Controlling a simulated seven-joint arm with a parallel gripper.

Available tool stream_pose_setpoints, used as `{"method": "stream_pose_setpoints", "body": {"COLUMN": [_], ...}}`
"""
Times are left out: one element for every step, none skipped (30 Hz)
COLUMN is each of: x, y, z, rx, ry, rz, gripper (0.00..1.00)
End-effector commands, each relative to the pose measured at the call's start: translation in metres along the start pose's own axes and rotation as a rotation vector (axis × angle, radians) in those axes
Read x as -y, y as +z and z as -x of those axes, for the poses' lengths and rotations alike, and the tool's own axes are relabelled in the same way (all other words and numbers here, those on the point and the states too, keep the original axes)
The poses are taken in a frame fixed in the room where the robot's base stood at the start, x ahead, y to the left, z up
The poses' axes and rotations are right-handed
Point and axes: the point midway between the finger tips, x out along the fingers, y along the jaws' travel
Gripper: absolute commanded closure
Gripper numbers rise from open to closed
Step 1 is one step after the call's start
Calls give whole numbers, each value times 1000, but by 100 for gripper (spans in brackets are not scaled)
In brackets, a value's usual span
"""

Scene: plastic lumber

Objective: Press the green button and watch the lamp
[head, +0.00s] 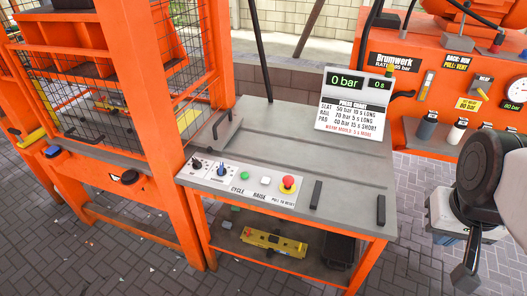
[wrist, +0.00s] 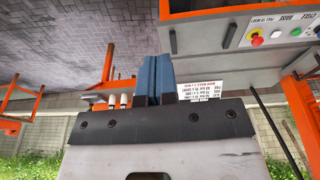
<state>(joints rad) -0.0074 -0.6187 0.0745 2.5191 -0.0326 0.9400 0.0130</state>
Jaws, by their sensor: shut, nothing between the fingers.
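The green button (head: 245,180) sits on the white control panel of the grey bench, above the label CYCLE. It also shows in the wrist view (wrist: 297,32), upside down near the top right. A pale button (head: 264,182) and a red mushroom button (head: 288,183) on yellow stand to its right. My gripper (wrist: 152,58) is shut and empty. In the head view it is at the right, beyond the bench and well apart from the button.
The sign (head: 355,105) with a 0 bar display stands at the bench's back. Two dark handles (head: 316,194) rise from the bench's right side. An orange caged press (head: 130,120) stands left. An orange machine (head: 430,135) stands back right. Open paving lies right of the bench.

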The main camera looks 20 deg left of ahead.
Motion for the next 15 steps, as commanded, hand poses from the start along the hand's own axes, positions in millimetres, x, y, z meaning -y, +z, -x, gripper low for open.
{"method": "stream_pose_setpoints", "body": {"x": [1,2,3,4,5,7,8,9,12,13,15,18,20,22,26], "y": [-4,-7,-11,-14,-18,-24,-28,-32,-39,-44,-49,-55,-61,-66,-73], "z": [-1,-2,-3,-4,-4,-5,-6,-7,-8,-9,-10,-12,-14,-15,-17], "rx": [4,6,10,13,15,17,21,24,27,29,33,36,39,42,44], "ry": [5,9,16,22,28,36,44,51,61,69,77,88,96,105,115], "rz": [16,26,42,56,70,92,109,127,153,172,192,220,240,261,288], "gripper": [100,100,100,100,100,100,100,100,100,100,100,100,100,100,100]}}
